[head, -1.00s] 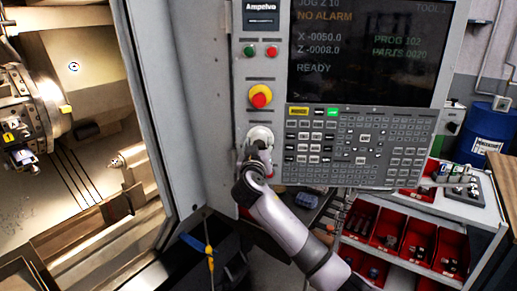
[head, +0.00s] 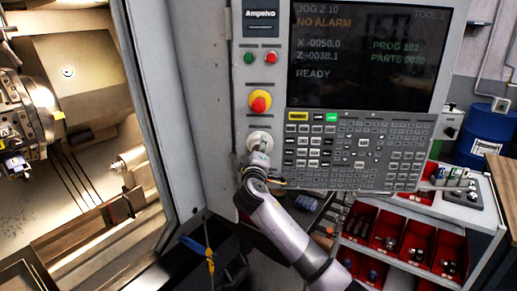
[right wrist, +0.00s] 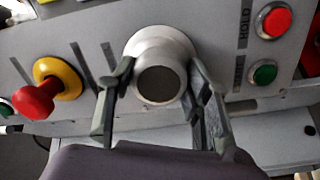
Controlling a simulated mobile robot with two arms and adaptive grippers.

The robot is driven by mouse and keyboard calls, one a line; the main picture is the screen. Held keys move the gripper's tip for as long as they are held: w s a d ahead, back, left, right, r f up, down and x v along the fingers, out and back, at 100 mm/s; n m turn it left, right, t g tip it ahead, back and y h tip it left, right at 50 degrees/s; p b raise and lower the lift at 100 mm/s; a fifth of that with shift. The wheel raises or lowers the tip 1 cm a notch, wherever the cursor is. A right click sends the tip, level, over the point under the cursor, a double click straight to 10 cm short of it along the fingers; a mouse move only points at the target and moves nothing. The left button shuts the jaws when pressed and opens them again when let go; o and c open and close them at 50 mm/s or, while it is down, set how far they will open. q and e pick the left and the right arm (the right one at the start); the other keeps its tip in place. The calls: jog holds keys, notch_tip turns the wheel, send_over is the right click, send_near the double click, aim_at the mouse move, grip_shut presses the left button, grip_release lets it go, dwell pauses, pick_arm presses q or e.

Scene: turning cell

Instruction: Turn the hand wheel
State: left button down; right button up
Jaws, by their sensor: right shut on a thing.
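The hand wheel (head: 260,138) is a pale round knob low on the left strip of the control panel, below the red and yellow emergency stop. In the right wrist view it is a silver wheel (right wrist: 160,50) with a dark round centre. My right gripper (head: 259,158) is shut on the wheel, with one finger on each side of its rim in the right wrist view (right wrist: 158,88). The screen (head: 370,50) reads JOG Z 10, NO ALARM, Z -0038.1 and READY. My left gripper is not in view.
The emergency stop (head: 260,102) is close above the wheel, with green (head: 249,58) and red (head: 270,58) buttons higher up. The keypad (head: 355,150) lies just right. The lathe's interior (head: 70,150) is open at left. A cart with red bins (head: 400,235) stands lower right.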

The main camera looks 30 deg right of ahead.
jog(key=shift+d+r+n, duration=0.2)
jog(key=shift+r+n, duration=0.4)
jog(key=shift+n, duration=0.6)
jog(key=o, duration=0.9)
jog(key=shift+o, duration=1.2)
jog(key=shift+f, duration=0.25)
jog(key=shift+w+f, duration=0.2)
jog(key=shift+f, duration=0.1)
jog(key=v, duration=1.2)
jog(key=shift+d, duration=0.15)
